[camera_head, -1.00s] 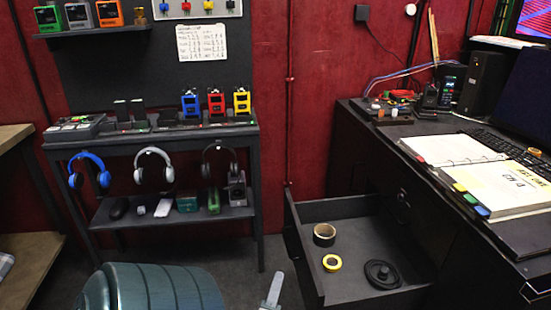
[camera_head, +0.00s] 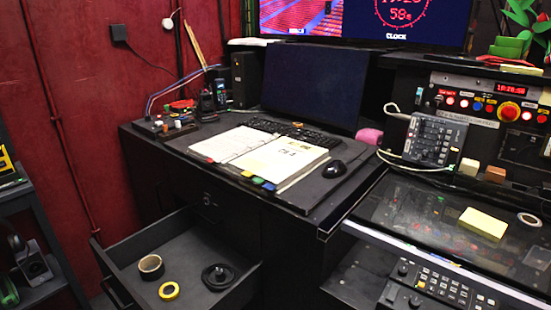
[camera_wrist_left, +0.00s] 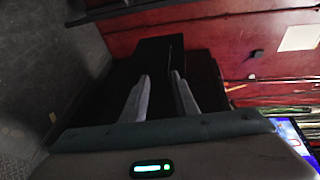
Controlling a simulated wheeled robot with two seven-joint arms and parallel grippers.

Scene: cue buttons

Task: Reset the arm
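My left gripper (camera_wrist_left: 160,88) shows in the left wrist view, with its two grey fingers apart and nothing between them. Dark furniture and a red wall lie beyond the fingers. Neither gripper shows in the head view. My right gripper is in no view. A control panel with a big red button (camera_head: 509,111) and a row of small lit buttons (camera_head: 464,102) stands at the right of the head view.
An open drawer (camera_head: 190,245) juts out at the lower left, holding two tape rolls and a black disc. The desk (camera_head: 185,137) bears a binder (camera_head: 265,155), keyboard and mouse. A glass-topped console (camera_head: 400,225) with a yellow block (camera_head: 482,223) is at right.

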